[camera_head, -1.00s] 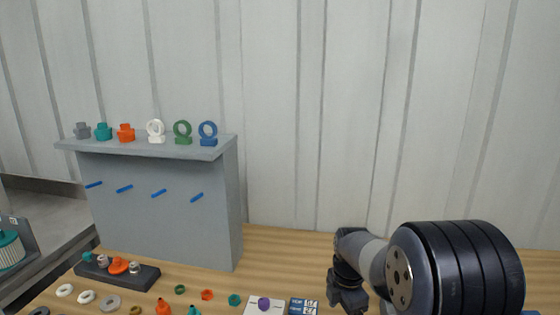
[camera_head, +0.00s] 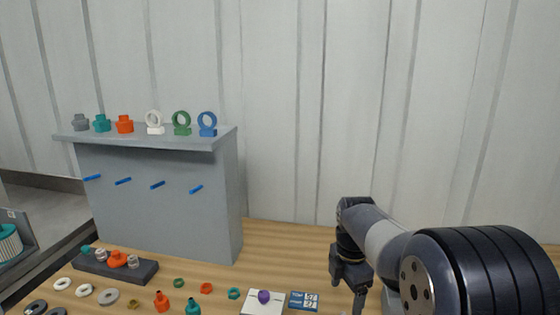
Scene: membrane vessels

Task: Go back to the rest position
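My gripper (camera_head: 357,300) is at the lower right, at the end of my arm, pointing down over the wooden table (camera_head: 290,240). Only part of its fingers shows at the bottom edge, and their gap cannot be made out. No held object can be seen. My arm fills the lower right corner and hides the table there.
A grey stand (camera_head: 160,200) with blue pegs carries several fittings and rings on top. A dark block (camera_head: 115,267) holds small fittings. Loose rings (camera_head: 107,296), orange (camera_head: 161,302) and teal (camera_head: 193,307) bottle-shaped pieces, a white box (camera_head: 262,303) and a blue card (camera_head: 304,301) lie in front.

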